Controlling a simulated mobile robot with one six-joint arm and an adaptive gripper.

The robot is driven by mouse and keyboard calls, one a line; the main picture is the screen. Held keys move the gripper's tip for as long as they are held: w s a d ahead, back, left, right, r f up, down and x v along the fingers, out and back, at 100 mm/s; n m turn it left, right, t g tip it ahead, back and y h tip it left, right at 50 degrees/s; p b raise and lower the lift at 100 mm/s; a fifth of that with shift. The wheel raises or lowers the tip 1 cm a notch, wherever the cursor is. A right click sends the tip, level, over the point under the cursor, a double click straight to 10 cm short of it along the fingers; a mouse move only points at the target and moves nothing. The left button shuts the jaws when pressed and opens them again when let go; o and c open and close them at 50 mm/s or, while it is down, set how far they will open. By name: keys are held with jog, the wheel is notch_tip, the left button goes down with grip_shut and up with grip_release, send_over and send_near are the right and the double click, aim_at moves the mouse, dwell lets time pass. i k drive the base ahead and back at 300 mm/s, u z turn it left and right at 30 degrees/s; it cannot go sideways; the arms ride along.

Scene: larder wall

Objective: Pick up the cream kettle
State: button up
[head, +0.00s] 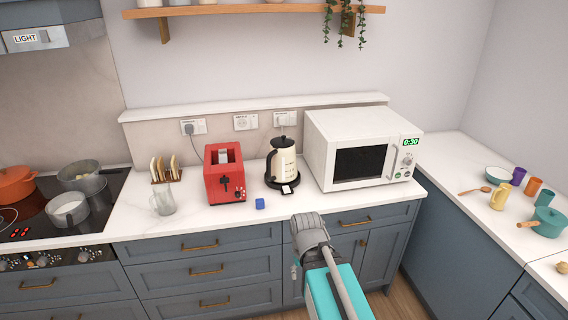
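The cream kettle (284,161) stands upright on the counter, between the red toaster and the white microwave. It has a black lid, a black handle on its left side and a dark base. A small white-and-black item (287,189) is at the foot of its front. My arm rises from the bottom of the view, and its grey rounded joint is in front of the counter edge, below the kettle and apart from it. My gripper's fingers cannot be made out clearly, and nothing held is visible.
The red toaster (225,174) is close left of the kettle; the microwave (358,148) is close right. A blue cube (260,203) lies in front. A glass jug (164,199) and toast rack (166,172) are farther left. A shelf (250,10) hangs above.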

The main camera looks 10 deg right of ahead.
aim_at(282, 165)
jog(key=i, duration=0.9)
